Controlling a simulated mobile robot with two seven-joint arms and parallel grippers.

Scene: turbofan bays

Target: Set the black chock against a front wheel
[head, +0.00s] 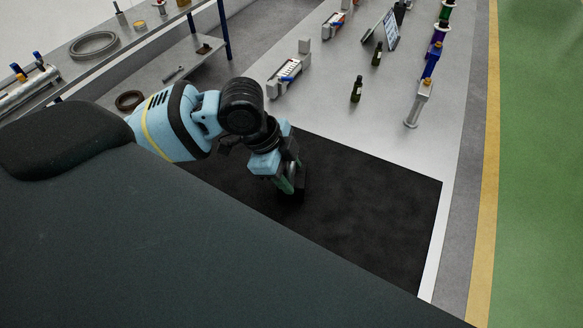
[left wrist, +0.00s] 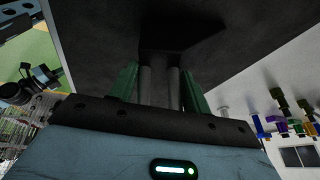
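The black chock (left wrist: 185,35) is a dark block at the fingertips of my left gripper in the left wrist view. Its near end fills the gap between the two green fingers, and its outline is hard to make out against the dark background. In the head view my left gripper (head: 291,187) points down over a black mat, with the dark chock (head: 301,180) at its fingers. I cannot tell whether the chock touches the mat. No front wheel shows in either view. My right gripper is not in view.
The black mat (head: 370,210) lies bare around the gripper on a light grey surface. A grey bench (head: 130,50) stands at the upper left.

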